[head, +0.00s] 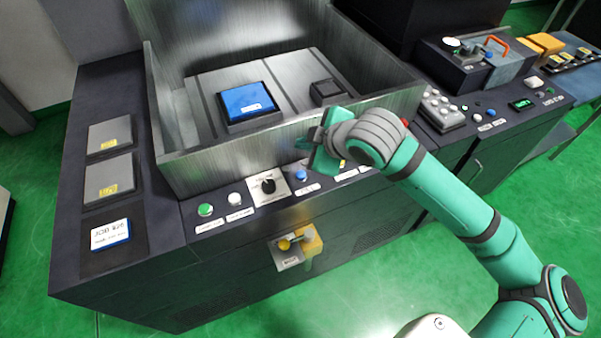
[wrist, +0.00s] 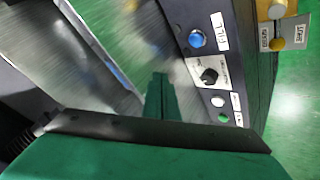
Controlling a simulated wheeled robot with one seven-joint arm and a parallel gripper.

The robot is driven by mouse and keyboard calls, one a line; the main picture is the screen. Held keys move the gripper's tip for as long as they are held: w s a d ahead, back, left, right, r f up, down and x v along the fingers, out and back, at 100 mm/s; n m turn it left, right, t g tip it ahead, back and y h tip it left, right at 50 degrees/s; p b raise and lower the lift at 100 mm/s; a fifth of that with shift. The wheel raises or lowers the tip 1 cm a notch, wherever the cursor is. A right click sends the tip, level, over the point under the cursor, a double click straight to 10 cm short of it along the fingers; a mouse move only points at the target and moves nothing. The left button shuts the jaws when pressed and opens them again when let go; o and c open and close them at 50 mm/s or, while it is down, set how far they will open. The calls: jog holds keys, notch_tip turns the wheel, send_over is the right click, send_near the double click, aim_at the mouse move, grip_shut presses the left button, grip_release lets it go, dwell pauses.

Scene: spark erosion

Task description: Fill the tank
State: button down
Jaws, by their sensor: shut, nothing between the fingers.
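The metal tank (head: 175,130) is an open box with grey walls. Its grooved floor plate shows, with a blue block (head: 247,103) on it and a small dark block (head: 327,91) to the right. On the front panel below the tank are a green button (head: 205,210), a white button (head: 235,199), a black rotary knob (head: 268,186) and a blue button (head: 300,174). My gripper (head: 322,158) is shut and empty, at the tank's front wall above the panel. In the wrist view, the shut fingertips (wrist: 160,82) lie left of the blue button (wrist: 197,39) and black knob (wrist: 209,75), apart from them.
A yellow lever (head: 288,244) sticks out of the cabinet front below the panel. My arm covers the panel's right part. Two grey plates (head: 109,136) and a job card (head: 110,235) are on the left ledge. A neighbouring console (head: 490,110) stands at right. Green floor is clear in front.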

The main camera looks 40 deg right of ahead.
send_over(304, 178)
jog(key=shift+f, duration=4.4)
jog(key=shift+f, duration=0.15)
jog(key=shift+f, duration=0.25)
jog(key=shift+f, duration=0.45)
jog(key=shift+r, duration=0.85)
jog(key=shift+r, duration=2.55)
jog(key=shift+f, duration=0.1)
